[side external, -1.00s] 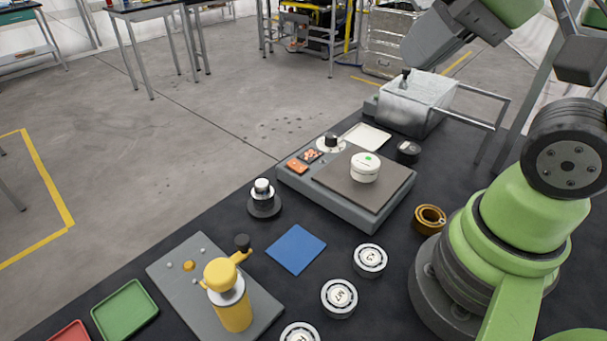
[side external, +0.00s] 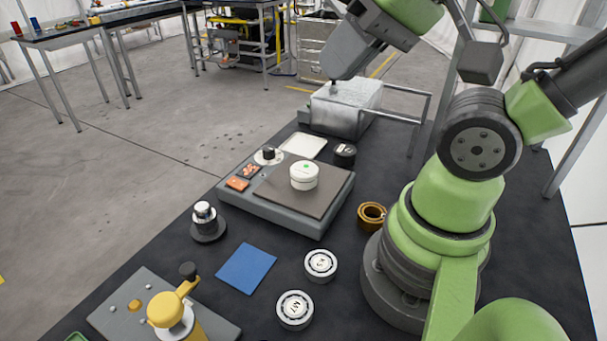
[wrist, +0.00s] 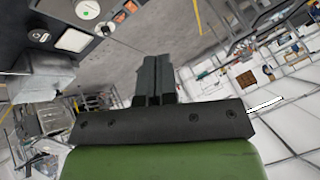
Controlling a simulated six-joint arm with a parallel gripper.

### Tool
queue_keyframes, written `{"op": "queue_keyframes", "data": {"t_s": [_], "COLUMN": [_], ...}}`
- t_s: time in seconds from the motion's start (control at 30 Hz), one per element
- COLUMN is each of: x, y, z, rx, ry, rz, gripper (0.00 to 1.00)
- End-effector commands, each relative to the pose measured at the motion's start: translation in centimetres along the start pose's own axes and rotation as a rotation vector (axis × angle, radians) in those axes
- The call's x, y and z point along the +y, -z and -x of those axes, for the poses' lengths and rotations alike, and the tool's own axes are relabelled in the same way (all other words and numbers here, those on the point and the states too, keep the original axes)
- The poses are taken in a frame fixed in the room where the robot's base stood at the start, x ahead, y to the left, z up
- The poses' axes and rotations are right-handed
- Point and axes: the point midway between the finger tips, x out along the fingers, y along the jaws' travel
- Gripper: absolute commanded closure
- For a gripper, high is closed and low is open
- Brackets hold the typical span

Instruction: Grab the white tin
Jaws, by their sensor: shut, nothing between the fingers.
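The white tin (side external: 304,178) is round and low with a green dot on its lid. It stands upright on the dark square pad of a grey bench device (side external: 270,214). The tin also shows at the top of the wrist view (wrist: 87,9). My gripper (side external: 333,86) is up at the back by the metal box, well away from the tin, and holds nothing. In the wrist view its two dark fingers (wrist: 154,62) are together. Nothing hides the tin in the side view.
A silvery metal box (side external: 345,108) with a rail stands at the back. A white tray (side external: 303,145), a black canister (side external: 344,154) and a brass ring (side external: 371,215) are near the device. A blue square (side external: 246,268) and bearings (side external: 320,265) lie in front.

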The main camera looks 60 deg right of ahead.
Motion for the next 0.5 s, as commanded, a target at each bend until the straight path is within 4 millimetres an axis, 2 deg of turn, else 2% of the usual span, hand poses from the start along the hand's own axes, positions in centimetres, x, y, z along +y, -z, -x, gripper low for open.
{"op": "queue_keyframes", "data": {"t_s": [0.27, 0.37, 0.5], "x": [0.0, 0.0, 0.0], "y": [0.0, 0.0, 0.0], "z": [0.0, 0.0, 0.0], "rx": [0.0, 0.0, 0.0], "ry": [0.0, 0.0, 0.0], "rz": [0.0, 0.0, 0.0], "gripper": [1.0, 0.82, 0.49]}}
